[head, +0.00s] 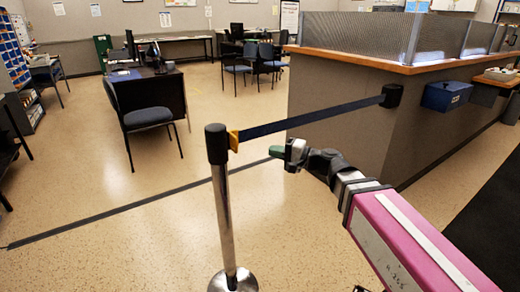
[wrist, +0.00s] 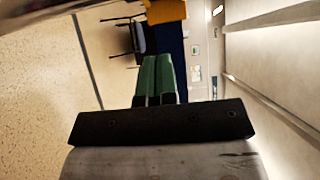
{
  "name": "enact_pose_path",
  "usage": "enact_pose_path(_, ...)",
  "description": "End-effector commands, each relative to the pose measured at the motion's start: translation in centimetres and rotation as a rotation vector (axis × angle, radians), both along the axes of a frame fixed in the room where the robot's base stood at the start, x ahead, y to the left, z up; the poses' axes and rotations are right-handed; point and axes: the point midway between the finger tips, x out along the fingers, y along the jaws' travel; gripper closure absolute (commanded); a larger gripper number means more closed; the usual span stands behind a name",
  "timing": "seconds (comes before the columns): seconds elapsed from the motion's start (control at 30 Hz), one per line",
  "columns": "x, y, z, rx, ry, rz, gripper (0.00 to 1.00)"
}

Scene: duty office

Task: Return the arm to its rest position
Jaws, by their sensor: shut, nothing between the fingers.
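My gripper (head: 277,152) has green fingers and is near the middle of the head view, with my arm stretched forward from the lower right. In the wrist view the two green fingers (wrist: 158,75) lie together, with nothing between them. A dark blue barrier belt (head: 310,118) spans from the post (head: 222,195) to a black wall unit (head: 391,95) on the counter. In the wrist view the yellow clip (wrist: 166,10) and belt (wrist: 170,42) show beyond the fingertips. The gripper appears apart from the clip.
The counter (head: 335,110) with a wooden ledge and mesh screen stands to the right. A blue box (head: 446,96) hangs on its side. A chair (head: 146,118) and desk (head: 160,88) stand at the back left. The floor left of the post is open.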

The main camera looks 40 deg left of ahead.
Motion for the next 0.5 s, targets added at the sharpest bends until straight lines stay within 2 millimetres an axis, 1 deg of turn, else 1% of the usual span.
enact_pose_path(0.03, 0.1, -1.0, 0.0, 0.0, 0.0, -0.001, 1.0)
enact_pose_path(0.2, 0.5, -2.5, 0.0, 0.0, 0.0, 0.001, 1.0)
enact_pose_path(0.33, 0.7, -3.0, 0.0, 0.0, 0.0, 0.001, 1.0)
enact_pose_path(0.5, 0.7, -3.1, 0.0, -0.002, -0.001, 0.0, 1.0)
